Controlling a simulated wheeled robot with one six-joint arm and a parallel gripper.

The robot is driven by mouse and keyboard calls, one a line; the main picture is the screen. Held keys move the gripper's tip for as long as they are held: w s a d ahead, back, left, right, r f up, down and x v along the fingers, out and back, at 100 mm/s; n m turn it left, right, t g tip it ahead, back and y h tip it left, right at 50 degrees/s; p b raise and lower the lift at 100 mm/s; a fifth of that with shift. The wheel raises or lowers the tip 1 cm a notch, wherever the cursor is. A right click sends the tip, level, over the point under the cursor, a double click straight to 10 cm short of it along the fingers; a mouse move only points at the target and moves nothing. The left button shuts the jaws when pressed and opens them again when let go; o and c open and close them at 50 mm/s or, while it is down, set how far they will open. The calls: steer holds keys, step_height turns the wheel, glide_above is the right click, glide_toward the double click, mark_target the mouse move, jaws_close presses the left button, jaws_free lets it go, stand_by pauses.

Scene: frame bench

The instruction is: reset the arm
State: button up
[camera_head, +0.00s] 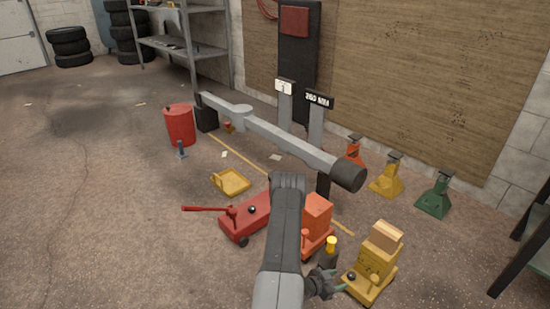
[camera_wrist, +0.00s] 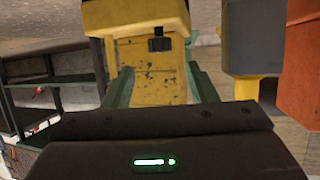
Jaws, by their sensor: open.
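My gripper (camera_head: 336,280) is low at the bottom centre of the head view, beyond the bend of my arm. Its two green fingers stand apart in the wrist view (camera_wrist: 162,88), with nothing seen held between them. A yellow wheeled unit (camera_head: 370,283) with a tan box (camera_head: 382,240) on top stands just right of the gripper. In the wrist view, a worn yellow body (camera_wrist: 155,65) fills the space ahead, between and beyond the fingers. Whether the fingers touch it, I cannot tell.
A red floor jack (camera_head: 247,218), an orange unit (camera_head: 317,215) and a yellow-capped post (camera_head: 330,248) stand close to my arm. A long grey beam (camera_head: 280,136) crosses behind.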

mark_target(350, 277)
steer(key=b+x, duration=0.2)
steer(key=x, duration=0.5)
steer(key=shift+w+d+f, duration=0.15)
steer(key=shift+d+f, duration=0.05)
steer(key=shift+d, duration=0.1)
steer(key=shift+r, duration=0.1)
steer(key=shift+a, duration=0.1)
steer(key=shift+a+r, duration=0.25)
steer(key=shift+a, duration=0.15)
steer(key=p+v, duration=0.5)
steer(key=v, duration=0.8)
steer(key=b+x, duration=0.1)
steer(key=x, duration=0.3)
steer(key=b+x, duration=0.2)
steer(key=x, duration=0.3)
steer(key=b+x, duration=0.2)
steer(key=x, duration=0.3)
steer(key=shift+d+f, duration=0.2)
steer(key=shift+f, duration=0.05)
steer(key=shift+s+a+r+n, duration=0.1)
steer(key=shift+s+r+n, duration=0.05)
steer(key=shift+s+n, duration=0.15)
steer(key=shift+s+n+t+y, duration=0.15)
steer(key=shift+n+t+y, duration=0.85)
steer(key=shift+t, duration=0.4)
